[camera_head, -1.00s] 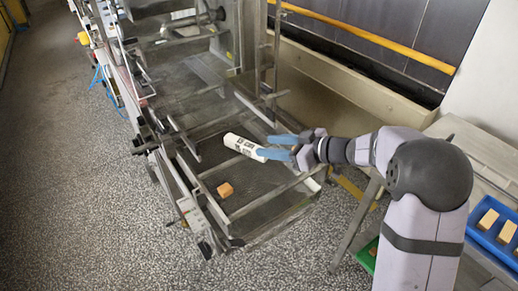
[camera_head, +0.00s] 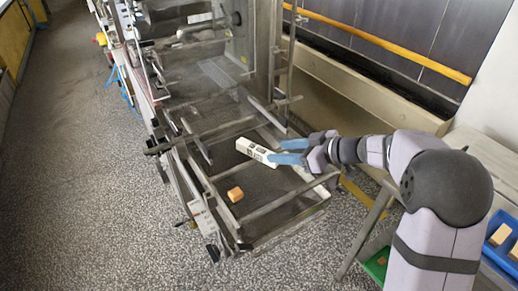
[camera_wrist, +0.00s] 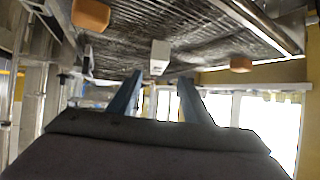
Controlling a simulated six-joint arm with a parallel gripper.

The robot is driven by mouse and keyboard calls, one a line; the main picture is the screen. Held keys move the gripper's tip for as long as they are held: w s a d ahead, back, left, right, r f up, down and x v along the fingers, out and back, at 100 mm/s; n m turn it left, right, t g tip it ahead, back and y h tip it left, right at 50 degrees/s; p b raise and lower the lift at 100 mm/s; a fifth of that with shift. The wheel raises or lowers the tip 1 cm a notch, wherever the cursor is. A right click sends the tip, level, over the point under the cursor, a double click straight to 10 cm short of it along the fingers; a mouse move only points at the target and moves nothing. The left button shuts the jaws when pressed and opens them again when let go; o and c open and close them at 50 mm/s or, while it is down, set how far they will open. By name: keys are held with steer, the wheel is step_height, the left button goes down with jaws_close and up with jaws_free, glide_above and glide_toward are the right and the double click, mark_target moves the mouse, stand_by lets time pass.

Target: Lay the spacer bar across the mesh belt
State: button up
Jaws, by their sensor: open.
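The spacer bar (camera_head: 256,152) is a pale white bar with dark markings. In the head view it shows over the near section of the mesh belt (camera_head: 270,186), slanting down to the right. My gripper (camera_head: 277,152) is open at the bar's right end, its blue fingers overlapping that end in the picture. In the wrist view the bar (camera_wrist: 160,57) shows nearly end-on, just beyond and between the tips of my open fingers (camera_wrist: 159,80). I cannot tell whether the fingers touch it, or whether the bar rests fully on the mesh.
An orange-brown block (camera_head: 235,194) lies on the belt near its left side. Metal side rails (camera_head: 290,207) frame the belt. An upright frame stands behind. A blue tray (camera_head: 497,246) with tan blocks is at the far right, and a green tray (camera_head: 376,264) is below it.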

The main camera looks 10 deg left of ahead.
mark_target(258, 149)
steer(key=a, duration=0.1)
steer(key=w+a+h+p, duration=0.1)
steer(key=a+p, duration=0.1)
steer(key=shift+w+a+r+h, duration=0.15)
steer(key=shift+a+r+h, duration=0.1)
steer(key=shift+r+h, duration=0.05)
steer(key=shift+d+f+p+x, duration=0.15)
steer(key=shift+p+x, duration=1)
steer(key=shift+x, duration=0.75)
steer(key=shift+d+f+p+x, duration=0.1)
steer(key=shift+p+x, duration=1.05)
steer(key=shift+x, duration=0.75)
jaws_close()
